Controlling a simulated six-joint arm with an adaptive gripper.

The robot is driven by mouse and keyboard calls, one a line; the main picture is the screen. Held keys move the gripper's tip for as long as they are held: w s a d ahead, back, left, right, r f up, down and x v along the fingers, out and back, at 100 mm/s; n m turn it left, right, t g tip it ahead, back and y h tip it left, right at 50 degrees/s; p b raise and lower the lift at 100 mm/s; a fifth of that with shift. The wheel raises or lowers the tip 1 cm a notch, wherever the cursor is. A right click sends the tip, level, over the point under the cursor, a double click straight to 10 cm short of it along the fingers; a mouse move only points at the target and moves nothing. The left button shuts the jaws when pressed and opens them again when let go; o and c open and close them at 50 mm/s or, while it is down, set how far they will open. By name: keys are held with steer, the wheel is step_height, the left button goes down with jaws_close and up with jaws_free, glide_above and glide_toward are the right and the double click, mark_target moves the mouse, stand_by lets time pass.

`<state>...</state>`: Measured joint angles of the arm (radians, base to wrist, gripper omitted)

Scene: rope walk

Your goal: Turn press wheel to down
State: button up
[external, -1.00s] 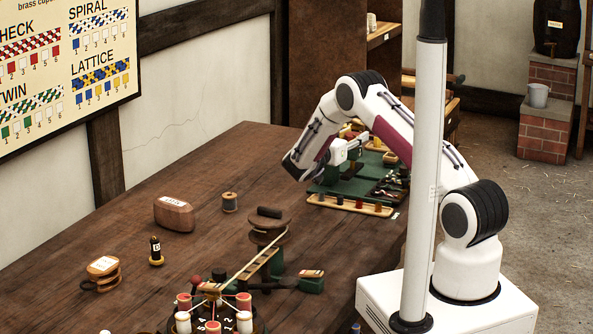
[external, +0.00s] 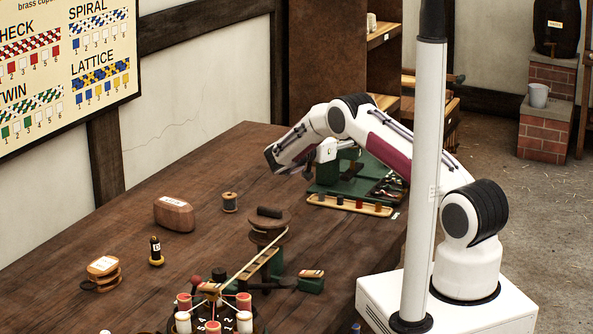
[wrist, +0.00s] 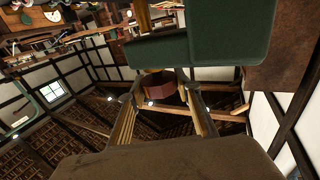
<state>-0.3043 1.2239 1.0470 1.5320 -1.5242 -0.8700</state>
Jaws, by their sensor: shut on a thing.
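The press is a dark green frame (external: 345,170) at the far right part of the table, partly behind my arm. My gripper (external: 311,163) is beside its left side, small and partly hidden by my wrist. In the wrist view, my gripper (wrist: 161,92) has its two fingers on either side of a red-brown faceted piece (wrist: 160,88), shut on it. This piece seems to be the grip of the press wheel. Green parts of the press (wrist: 200,48) are just above it. The wheel's rim and any position marks cannot be made out.
A tray with small coloured pieces (external: 350,205) lies in front of the press. A wooden block (external: 174,213), a spool (external: 229,202) and a braiding stand with bobbins (external: 214,308) are nearer. The table between the block and the press is mostly clear.

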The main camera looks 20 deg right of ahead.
steer(key=shift+d+m+g+h, duration=0.1)
steer(key=shift+m+g+h, duration=0.4)
steer(key=shift+m+g, duration=0.85)
steer(key=shift+n+g, duration=0.25)
steer(key=o, duration=1.1)
steer(key=shift+o, duration=0.2)
steer(key=s+a, duration=0.1)
steer(key=a, duration=0.6)
steer(key=shift+s+a, duration=0.15)
steer(key=shift+a, duration=0.05)
